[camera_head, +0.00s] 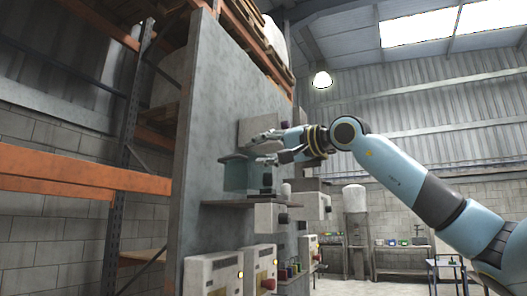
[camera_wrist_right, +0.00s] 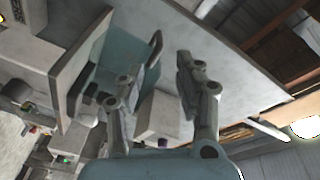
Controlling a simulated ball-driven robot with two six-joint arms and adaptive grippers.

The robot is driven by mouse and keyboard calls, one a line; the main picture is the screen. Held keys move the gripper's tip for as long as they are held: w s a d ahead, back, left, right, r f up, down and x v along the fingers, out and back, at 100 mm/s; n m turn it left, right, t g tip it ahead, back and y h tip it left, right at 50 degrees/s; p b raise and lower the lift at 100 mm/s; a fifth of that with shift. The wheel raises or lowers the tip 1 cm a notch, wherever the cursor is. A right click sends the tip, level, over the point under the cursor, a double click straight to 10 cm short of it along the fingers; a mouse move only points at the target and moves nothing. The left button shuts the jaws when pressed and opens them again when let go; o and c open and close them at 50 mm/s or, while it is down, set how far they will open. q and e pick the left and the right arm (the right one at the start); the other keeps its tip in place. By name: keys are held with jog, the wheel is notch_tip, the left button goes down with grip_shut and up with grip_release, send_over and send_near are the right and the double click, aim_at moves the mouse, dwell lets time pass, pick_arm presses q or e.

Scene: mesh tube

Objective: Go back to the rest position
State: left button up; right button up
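My right gripper (camera_head: 268,147) reaches in from the right in the head view, in front of a grey wall panel (camera_head: 230,100). Its two fingers are spread apart with nothing seen between them. They also show spread in the right wrist view (camera_wrist_right: 155,85). A teal translucent box (camera_head: 238,173) sits on a shelf at the panel, just left of and below the fingers. The box also shows beyond the fingers in the right wrist view (camera_wrist_right: 112,55). I cannot tell whether a finger touches it. My left gripper is not in view.
Grey box-shaped units (camera_head: 268,217) stick out from the panel below the gripper. Machines with yellow lights (camera_head: 214,274) stand lower down. Orange racking (camera_head: 60,165) rises at the left. A workbench (camera_head: 400,258) is far back at the right. Open air lies around my right arm.

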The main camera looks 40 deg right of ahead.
jog(key=shift+s, duration=0.4)
dwell(0.3)
